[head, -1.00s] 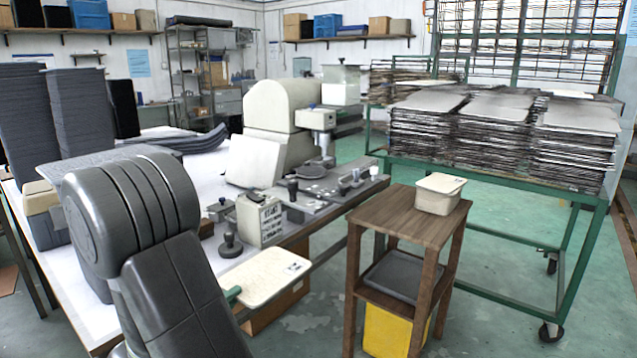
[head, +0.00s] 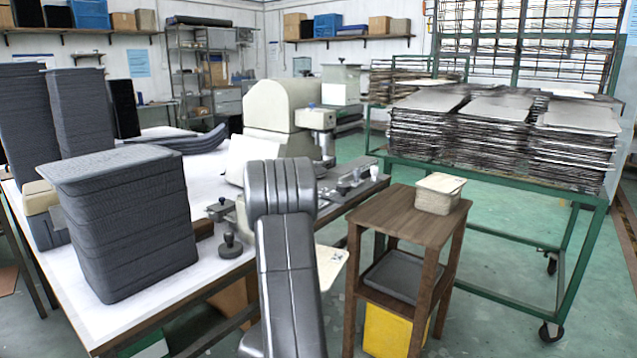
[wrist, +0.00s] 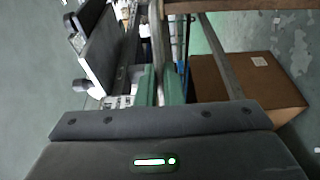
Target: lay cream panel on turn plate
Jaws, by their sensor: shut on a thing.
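The cream panel (head: 330,264) shows in the head view just right of my forearm, over the floor between the bench and the wooden stand. My arm hides its left part. My gripper (wrist: 161,84) shows in the wrist view as two green fingers, shut on the panel. The panel appears there nearly edge-on as a thin pale strip (wrist: 156,35) beyond the fingers. In the head view the gripper is hidden behind my arm. I cannot pick out the turn plate with certainty.
The white-topped bench (head: 225,262) carries a dark ribbed stack (head: 125,225) and a cream machine (head: 280,105). A green rack (head: 500,172) stands right. A cardboard box (wrist: 245,80) shows in the wrist view.

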